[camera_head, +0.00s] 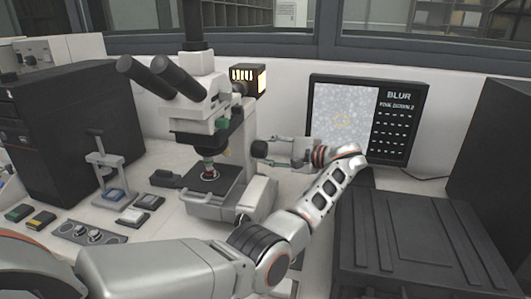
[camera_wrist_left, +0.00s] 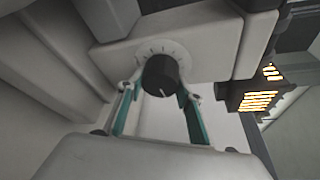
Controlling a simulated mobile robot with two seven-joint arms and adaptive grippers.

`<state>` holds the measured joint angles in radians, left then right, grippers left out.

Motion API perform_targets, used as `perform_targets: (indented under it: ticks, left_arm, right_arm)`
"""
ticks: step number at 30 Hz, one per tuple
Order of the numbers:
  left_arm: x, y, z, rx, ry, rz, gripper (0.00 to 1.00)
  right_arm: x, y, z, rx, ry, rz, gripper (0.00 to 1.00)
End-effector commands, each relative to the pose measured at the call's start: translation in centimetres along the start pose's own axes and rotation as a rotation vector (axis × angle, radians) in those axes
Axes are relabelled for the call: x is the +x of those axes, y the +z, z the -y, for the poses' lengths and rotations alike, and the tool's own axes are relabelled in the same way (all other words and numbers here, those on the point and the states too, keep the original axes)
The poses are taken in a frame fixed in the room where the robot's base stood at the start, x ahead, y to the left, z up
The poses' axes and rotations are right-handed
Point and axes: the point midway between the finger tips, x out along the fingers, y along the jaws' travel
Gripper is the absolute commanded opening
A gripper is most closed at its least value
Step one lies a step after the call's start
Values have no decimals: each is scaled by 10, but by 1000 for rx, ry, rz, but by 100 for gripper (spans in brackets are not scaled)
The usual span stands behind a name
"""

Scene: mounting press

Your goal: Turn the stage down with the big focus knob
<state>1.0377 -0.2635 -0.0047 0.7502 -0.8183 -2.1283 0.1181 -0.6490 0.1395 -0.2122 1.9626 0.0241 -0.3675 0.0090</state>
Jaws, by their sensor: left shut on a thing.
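The big focus knob is a round black dial with a light mark, on a pale ring with tick marks; it is central in the wrist view (camera_wrist_left: 160,75). In the head view the dark knob (camera_head: 259,149) shows on the microscope's right side. My left gripper (camera_head: 272,151) reaches it from the right. Its teal fingers, seen in the wrist view (camera_wrist_left: 159,92), lie on either side of the knob and are shut on it. The microscope (camera_head: 205,110) is white with black eyepieces. Its black stage (camera_head: 230,172) lies under the objective. My right gripper is out of view.
A monitor (camera_head: 383,88) behind my arm shows a grey speckled picture and the word "BLUR". A lit lamp box (camera_head: 247,78) sits behind the microscope. A mounting press (camera_head: 100,160) and small boxes stand left. A dark case (camera_head: 420,240) fills the right front.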

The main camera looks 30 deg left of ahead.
Motion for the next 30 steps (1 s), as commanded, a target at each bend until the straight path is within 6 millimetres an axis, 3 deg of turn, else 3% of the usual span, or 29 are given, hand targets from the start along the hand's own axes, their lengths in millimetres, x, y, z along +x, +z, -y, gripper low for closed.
perform_targets:
  ticks: [12,30]
  left_arm:
    - [2,-1,-3,-238,-92,-4,14]
    - [1,1,1,-305,-117,-5,14]
  right_arm:
    - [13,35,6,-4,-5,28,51]
    - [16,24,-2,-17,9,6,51]
